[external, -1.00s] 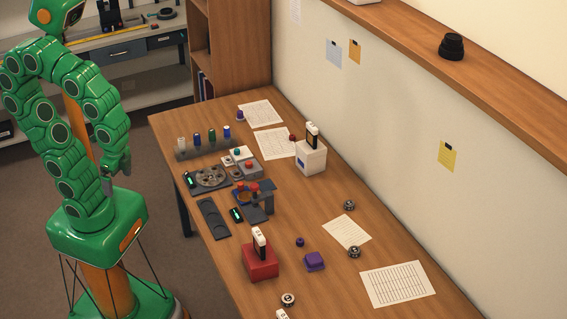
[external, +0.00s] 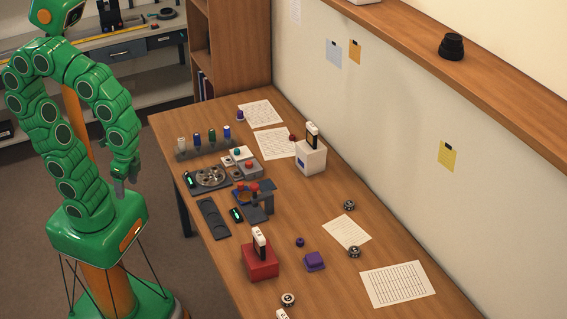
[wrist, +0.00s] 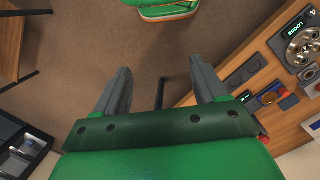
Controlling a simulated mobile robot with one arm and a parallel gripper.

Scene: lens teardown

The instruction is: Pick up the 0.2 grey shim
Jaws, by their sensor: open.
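A red block (external: 261,263) and a white block (external: 311,159) on the bench each hold an upright white-and-black piece.
A dark rack (external: 190,154) of several coloured-top tools stands at the bench's far left. A round-dial device (external: 210,177), a dark two-hollow tray (external: 214,218) and a purple block (external: 315,262) lie nearer. Paper sheets line the wall side.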

